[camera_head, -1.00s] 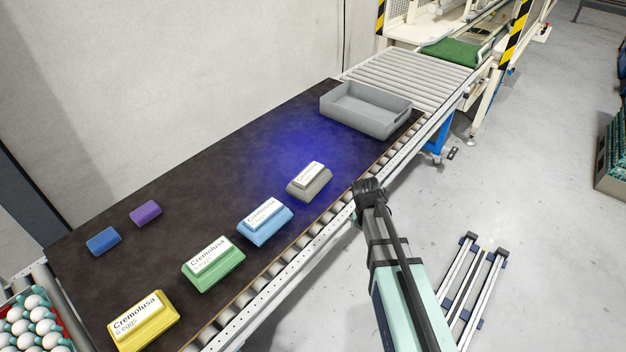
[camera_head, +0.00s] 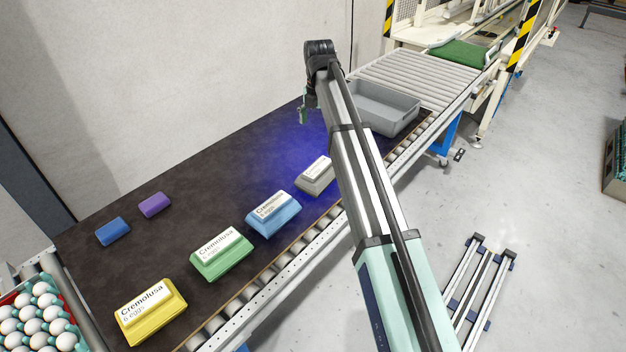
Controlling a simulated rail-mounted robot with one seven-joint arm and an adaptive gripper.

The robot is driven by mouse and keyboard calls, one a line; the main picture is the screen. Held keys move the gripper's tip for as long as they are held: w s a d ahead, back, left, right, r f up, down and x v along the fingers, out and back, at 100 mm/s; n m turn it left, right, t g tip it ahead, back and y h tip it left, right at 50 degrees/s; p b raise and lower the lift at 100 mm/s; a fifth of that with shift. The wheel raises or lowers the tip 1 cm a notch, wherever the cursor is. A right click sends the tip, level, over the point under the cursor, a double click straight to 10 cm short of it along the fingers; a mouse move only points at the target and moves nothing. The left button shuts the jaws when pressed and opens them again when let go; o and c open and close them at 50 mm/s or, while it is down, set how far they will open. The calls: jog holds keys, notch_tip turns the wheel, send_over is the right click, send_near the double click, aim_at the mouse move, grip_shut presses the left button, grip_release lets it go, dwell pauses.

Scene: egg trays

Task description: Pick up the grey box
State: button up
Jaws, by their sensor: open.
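The grey box (camera_head: 315,178) is an egg carton with a white label on top. It lies on the dark conveyor belt, at the right end of a row of cartons. My arm partly covers its right edge in the picture. My gripper (camera_head: 303,116) hangs small and dark with a greenish part below the end of my arm, over the far part of the belt. It appears above and slightly left of the grey box, clear of it. It is open, and nothing shows in it; its fingertips are hard to make out.
Blue (camera_head: 272,216), green (camera_head: 221,254) and yellow (camera_head: 150,312) cartons line the belt's near side. Small blue (camera_head: 112,231) and purple (camera_head: 154,205) blocks lie at the far left. A grey open tray (camera_head: 402,123) stands behind my arm. The belt's middle is clear.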

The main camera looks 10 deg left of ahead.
jog(key=p, duration=0.3)
send_over(318, 167)
notch_tip(318, 167, down, 12)
jog(key=shift+a+r, duration=0.1)
jog(key=shift+f+p, duration=1.35)
jog(key=shift+f, duration=1.25)
jog(key=c, duration=1.5)
